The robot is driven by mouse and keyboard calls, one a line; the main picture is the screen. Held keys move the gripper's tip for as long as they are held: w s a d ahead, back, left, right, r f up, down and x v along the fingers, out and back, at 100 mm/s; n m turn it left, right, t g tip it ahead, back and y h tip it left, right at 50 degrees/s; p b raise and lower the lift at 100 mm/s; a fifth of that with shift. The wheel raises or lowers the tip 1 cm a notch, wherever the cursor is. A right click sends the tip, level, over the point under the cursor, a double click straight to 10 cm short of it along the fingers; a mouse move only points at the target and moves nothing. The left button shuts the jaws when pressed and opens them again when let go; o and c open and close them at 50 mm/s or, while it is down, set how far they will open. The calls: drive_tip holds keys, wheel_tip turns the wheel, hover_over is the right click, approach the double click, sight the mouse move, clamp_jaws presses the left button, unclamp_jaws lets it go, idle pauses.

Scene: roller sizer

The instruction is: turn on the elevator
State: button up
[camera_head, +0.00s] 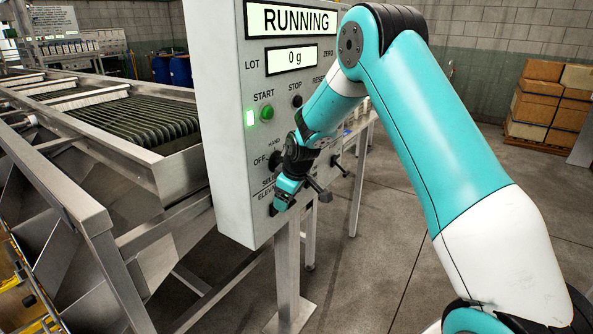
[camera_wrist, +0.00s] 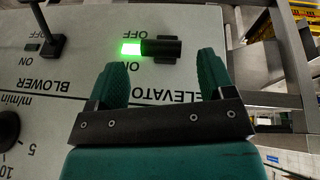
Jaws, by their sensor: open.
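The elevator switch (camera_wrist: 162,48) shows upside down in the wrist view as a dark handle. A lit green lamp (camera_wrist: 131,48) is beside it, between its OFF and ON marks. The part-hidden ELEVATOR label (camera_wrist: 165,85) is by my fingers. My gripper (camera_wrist: 165,62) is open and empty. Its two green fingertips point at the switch, one toward each side; whether they touch it I cannot tell. In the head view, my gripper (camera_head: 292,195) is at the lower part of the grey control panel (camera_head: 225,130) and hides most of the switch.
A blower switch (camera_wrist: 50,42) with a lever and a dark knob (camera_wrist: 8,127) are nearby on the panel. Above are a RUNNING display (camera_head: 295,20), a green START button (camera_head: 266,113) and a STOP button (camera_head: 297,101). The roller machine (camera_head: 125,120) stands left.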

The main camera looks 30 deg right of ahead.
drive_tip(key=b+v, duration=0.1)
drive_tip(key=v, duration=1.2)
drive_tip(key=shift+d, duration=0.1)
